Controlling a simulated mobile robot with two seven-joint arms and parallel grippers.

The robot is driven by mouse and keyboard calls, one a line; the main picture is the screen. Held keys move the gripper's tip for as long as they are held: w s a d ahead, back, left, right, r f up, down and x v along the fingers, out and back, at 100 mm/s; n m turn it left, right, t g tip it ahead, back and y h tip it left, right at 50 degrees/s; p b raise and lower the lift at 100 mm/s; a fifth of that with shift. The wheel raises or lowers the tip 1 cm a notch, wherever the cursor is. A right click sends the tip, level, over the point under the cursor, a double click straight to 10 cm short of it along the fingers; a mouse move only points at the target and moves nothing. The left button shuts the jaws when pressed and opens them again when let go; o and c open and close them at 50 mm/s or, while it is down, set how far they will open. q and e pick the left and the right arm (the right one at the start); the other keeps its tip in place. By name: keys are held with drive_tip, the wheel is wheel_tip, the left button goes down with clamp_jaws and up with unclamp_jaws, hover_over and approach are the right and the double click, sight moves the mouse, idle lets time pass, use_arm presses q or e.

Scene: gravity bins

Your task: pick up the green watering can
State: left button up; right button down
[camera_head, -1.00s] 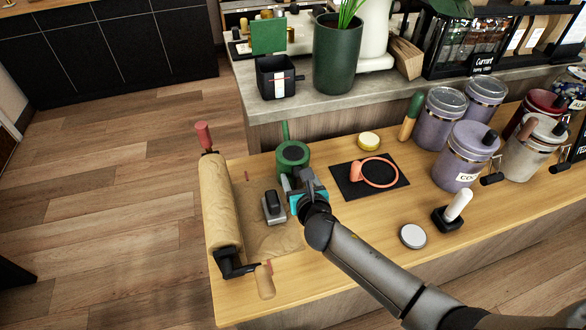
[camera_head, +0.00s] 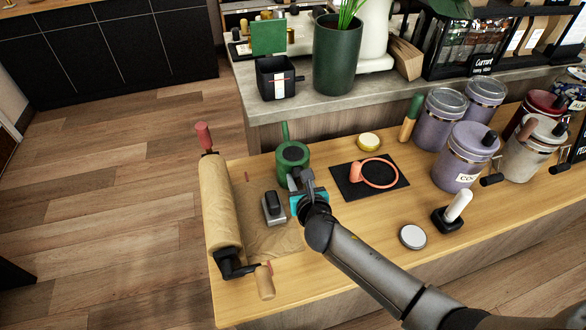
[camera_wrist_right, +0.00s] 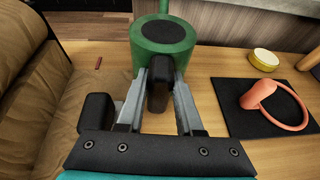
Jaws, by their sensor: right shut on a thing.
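The green watering can (camera_head: 291,155) stands upright on the wooden counter, its thin spout pointing away. In the right wrist view the can (camera_wrist_right: 150,55) has a green body, a dark round top and a dark handle (camera_wrist_right: 158,96) facing me. My right gripper (camera_head: 297,178) is at the near side of the can. In the wrist view its two fingers (camera_wrist_right: 160,80) are shut on the dark handle, one on each side. I cannot see any gap between the can and the counter. My left gripper is not in view.
A small grey-and-black device (camera_head: 273,208) sits close left of my gripper, on brown paper from a roll (camera_head: 220,205). A black mat (camera_head: 346,186) with a coral ring-shaped thing (camera_head: 380,173) lies to the right. Lidded canisters (camera_head: 465,155) stand farther right.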

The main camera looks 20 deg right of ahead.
idle(0.6)
drive_tip(key=shift+w+r, duration=0.15)
drive_tip(key=shift+r, duration=0.15)
drive_tip(key=shift+r+p, duration=0.5)
drive_tip(key=shift+r, duration=0.1)
wheel_tip(320, 180, up, 19)
drive_tip(key=p, duration=0.7)
drive_tip(key=shift+f+p, duration=0.2)
drive_tip(key=shift+p, duration=0.15)
